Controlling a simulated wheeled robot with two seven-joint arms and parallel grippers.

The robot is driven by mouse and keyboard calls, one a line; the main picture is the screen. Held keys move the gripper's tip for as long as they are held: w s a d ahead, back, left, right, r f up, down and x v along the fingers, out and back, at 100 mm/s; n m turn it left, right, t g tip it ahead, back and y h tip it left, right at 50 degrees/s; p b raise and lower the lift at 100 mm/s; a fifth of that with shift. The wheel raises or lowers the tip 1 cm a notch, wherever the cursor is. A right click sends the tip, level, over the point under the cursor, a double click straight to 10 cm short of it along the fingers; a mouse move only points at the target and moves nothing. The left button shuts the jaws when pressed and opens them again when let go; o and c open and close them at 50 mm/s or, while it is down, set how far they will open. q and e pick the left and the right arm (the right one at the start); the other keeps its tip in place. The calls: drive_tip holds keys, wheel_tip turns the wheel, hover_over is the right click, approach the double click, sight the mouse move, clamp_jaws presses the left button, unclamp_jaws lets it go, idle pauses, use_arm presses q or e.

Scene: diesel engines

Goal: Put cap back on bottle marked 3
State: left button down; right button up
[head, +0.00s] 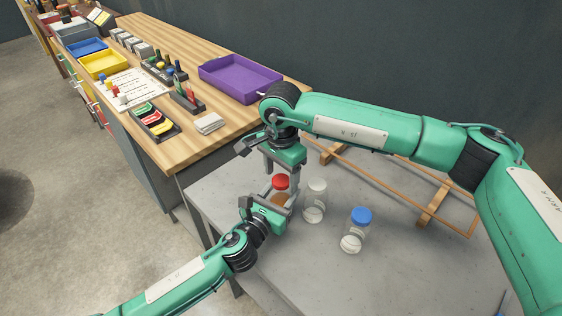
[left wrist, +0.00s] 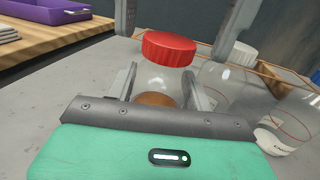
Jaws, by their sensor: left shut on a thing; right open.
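A clear bottle with orange-brown contents (head: 279,199) stands on the grey table, with a red cap (head: 281,182) at its top. In the left wrist view the red cap (left wrist: 168,48) sits over the clear bottle wall; I cannot tell whether it is fully seated. My left gripper (head: 284,204) is shut on this bottle from the side. My right gripper (head: 283,170) is open just above, its fingers on either side of the red cap. A white-capped bottle (head: 315,202) and a blue-capped bottle (head: 356,232) stand to the right. I cannot read any number marks.
A wooden rack (head: 437,200) lies behind the bottles on the grey table (head: 400,275). A wooden bench (head: 215,60) at the left holds a purple tray (head: 240,76), a yellow tray (head: 103,64) and small parts.

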drive_tip(key=shift+f, duration=0.3)
drive_tip(key=c, duration=1.1)
drive_tip(key=o, duration=1.2)
drive_tip(key=shift+c, duration=0.2)
drive_tip(key=shift+r, duration=0.15)
wheel_tip(320, 180, up, 12)
